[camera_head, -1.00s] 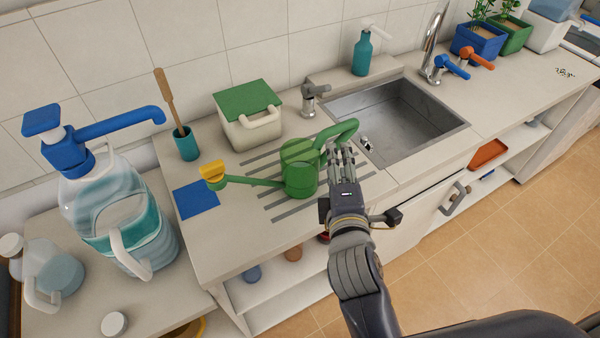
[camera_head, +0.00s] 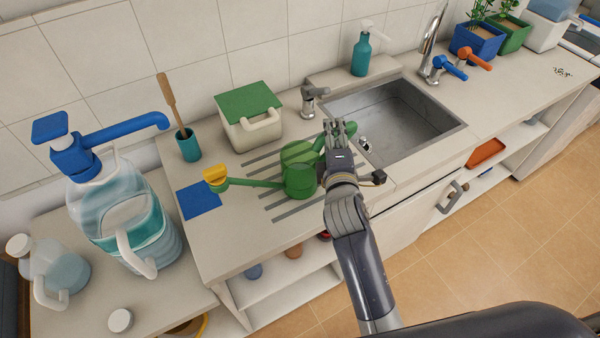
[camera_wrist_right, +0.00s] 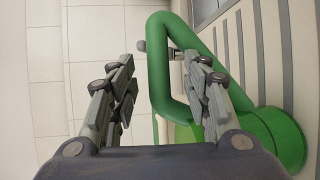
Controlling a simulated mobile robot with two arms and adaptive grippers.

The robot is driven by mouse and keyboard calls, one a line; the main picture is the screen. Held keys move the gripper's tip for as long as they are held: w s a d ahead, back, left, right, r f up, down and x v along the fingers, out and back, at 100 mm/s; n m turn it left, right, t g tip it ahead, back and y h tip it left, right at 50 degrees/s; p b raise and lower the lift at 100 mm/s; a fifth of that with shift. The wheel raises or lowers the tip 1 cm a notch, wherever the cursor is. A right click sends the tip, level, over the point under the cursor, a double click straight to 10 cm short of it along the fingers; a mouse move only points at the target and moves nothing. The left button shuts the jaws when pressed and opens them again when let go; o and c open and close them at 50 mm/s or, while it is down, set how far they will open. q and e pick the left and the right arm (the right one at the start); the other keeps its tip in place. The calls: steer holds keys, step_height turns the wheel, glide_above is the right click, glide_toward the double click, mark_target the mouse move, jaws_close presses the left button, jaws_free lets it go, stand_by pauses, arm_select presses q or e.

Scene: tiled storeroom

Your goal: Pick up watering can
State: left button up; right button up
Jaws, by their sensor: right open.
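The green watering can (camera_head: 300,181) with a yellow spout end (camera_head: 215,175) stands upright on the ribbed drainboard left of the sink. My right gripper (camera_head: 340,127) is at the can's handle side and covers much of the handle in the head view. In the right wrist view, the right gripper (camera_wrist_right: 165,57) is open, and the green handle (camera_wrist_right: 157,70) lies between its fingers, nearer the right finger. The can's body (camera_wrist_right: 280,138) shows at lower right there. I cannot tell whether the right finger touches the handle. My left gripper is not in view.
A sink (camera_head: 390,120) lies right of the can. A white bin with a green lid (camera_head: 250,115) stands behind it. A blue square (camera_head: 198,201) lies left, near a brush holder (camera_head: 188,145). A pump bottle (camera_head: 125,220) stands on the lower left table.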

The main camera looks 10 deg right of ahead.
jaws_close()
steer(key=shift+r, duration=0.15)
steer(key=shift+r, duration=0.1)
